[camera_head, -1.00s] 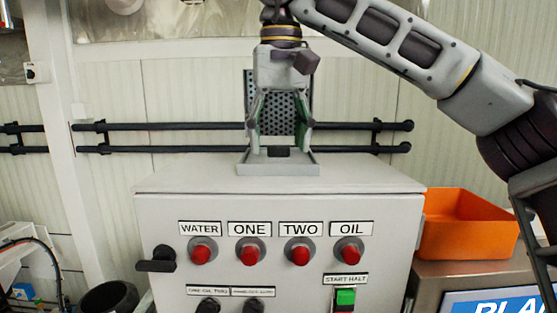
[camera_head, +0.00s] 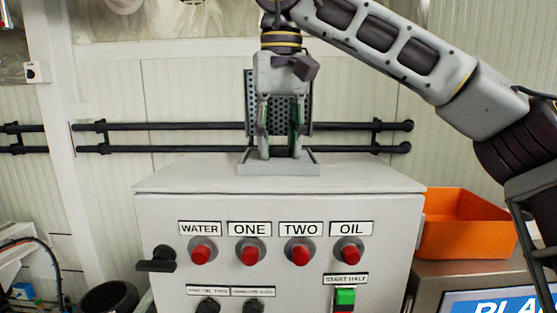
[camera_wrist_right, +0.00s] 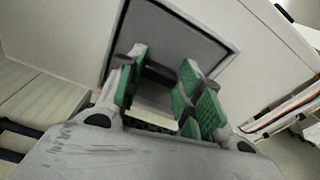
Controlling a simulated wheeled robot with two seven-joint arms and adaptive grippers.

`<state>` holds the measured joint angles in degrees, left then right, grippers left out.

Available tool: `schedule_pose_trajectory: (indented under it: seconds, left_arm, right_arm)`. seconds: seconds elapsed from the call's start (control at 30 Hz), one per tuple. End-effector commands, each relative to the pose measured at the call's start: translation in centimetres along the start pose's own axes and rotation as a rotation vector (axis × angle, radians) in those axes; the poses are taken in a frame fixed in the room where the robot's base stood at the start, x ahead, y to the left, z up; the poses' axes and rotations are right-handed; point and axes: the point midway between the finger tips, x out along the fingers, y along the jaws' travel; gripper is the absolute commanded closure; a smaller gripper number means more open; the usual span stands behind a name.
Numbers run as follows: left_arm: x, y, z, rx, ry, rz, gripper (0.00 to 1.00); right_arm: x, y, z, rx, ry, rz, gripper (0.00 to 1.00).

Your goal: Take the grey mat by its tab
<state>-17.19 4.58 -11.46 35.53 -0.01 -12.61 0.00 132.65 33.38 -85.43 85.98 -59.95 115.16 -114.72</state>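My right gripper (camera_head: 280,152) points down over a small grey tray (camera_head: 278,170) on top of the white cabinet. In the right wrist view, the grey mat (camera_wrist_right: 172,32) lies flat inside the tray's dark edge. A dark raised tab (camera_wrist_right: 162,73) stands between the green-padded fingers of my right gripper (camera_wrist_right: 163,78). My left gripper is not in view.
The cabinet (camera_head: 160,189) has red knobs and a green button on its front. A perforated panel (camera_head: 308,100) stands behind the gripper. Dark pipes (camera_head: 180,126) run along the wall. An orange bin (camera_head: 465,232) is at the right. The cabinet top beside the tray is clear.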

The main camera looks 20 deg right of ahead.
Motion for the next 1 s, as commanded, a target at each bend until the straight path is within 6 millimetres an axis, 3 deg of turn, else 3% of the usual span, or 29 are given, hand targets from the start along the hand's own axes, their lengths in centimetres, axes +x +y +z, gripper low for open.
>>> schedule_pose_trajectory:
  seconds: [0.1,0.53,1.0]
  left_arm:
    - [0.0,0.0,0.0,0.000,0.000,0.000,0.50]
    - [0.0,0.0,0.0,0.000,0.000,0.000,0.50]
    - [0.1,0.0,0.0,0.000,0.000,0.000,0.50]
  right_arm:
    - [0.1,0.0,0.0,0.000,-0.001,0.001,0.85]
    - [-0.1,0.0,0.0,0.000,-0.001,0.002,0.85]
    - [-2.3,-0.1,-0.3,-0.001,0.000,0.002,0.85]
